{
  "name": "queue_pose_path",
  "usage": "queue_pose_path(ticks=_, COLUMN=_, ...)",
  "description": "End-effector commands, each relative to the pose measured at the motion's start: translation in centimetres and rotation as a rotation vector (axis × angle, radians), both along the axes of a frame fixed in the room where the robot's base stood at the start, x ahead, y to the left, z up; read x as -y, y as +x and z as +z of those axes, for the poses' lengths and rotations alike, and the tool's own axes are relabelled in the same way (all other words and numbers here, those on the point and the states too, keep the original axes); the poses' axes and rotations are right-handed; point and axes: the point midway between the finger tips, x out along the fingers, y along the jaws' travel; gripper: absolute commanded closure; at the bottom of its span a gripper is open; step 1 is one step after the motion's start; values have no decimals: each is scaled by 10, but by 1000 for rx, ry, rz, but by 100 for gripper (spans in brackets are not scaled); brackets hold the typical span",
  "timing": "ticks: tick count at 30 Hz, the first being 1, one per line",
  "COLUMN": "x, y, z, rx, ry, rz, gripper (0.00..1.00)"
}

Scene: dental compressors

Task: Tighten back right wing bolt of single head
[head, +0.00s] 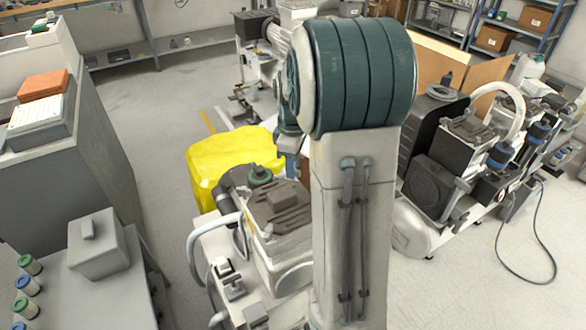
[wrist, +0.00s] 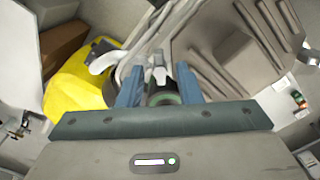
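The single head (head: 280,203), a finned grey-brown block, tops the compressor at the lower middle of the head view. In the wrist view its ribbed top (wrist: 225,65) fills the upper right. My gripper (wrist: 160,85) is open, with its two blue fingers apart. A small pale wing-shaped piece (wrist: 160,75), seemingly the wing bolt, shows between the fingers, with a visible gap on each side. A dark round part with a green ring (wrist: 162,99) lies behind it, close to the gripper's base. In the head view my arm hides most of the gripper and the bolt.
A green-capped dark filter (head: 260,176) and a white hose (head: 200,240) sit at the head's left. A yellow bin (head: 225,155) stands behind. Another compressor (head: 440,180) is at right, a grey cabinet (head: 90,170) at left. Floor between is clear.

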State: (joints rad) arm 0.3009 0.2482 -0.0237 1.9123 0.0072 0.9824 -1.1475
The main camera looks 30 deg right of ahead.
Motion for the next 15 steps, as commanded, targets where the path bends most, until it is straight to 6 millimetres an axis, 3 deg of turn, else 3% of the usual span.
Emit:
queue_pose_path(ticks=3, x=0, y=0, z=-9, rx=1, ry=-1, rz=0, gripper=68)
queue_pose_path(ticks=12, x=0, y=0, z=-11, rx=1, ry=-1, rz=0, gripper=68)
queue_pose_path(ticks=13, x=0, y=0, z=-10, rx=1, ry=-1, rz=0, gripper=71)
queue_pose_path(ticks=15, x=0, y=0, z=-10, rx=1, ry=-1, rz=0, gripper=90)
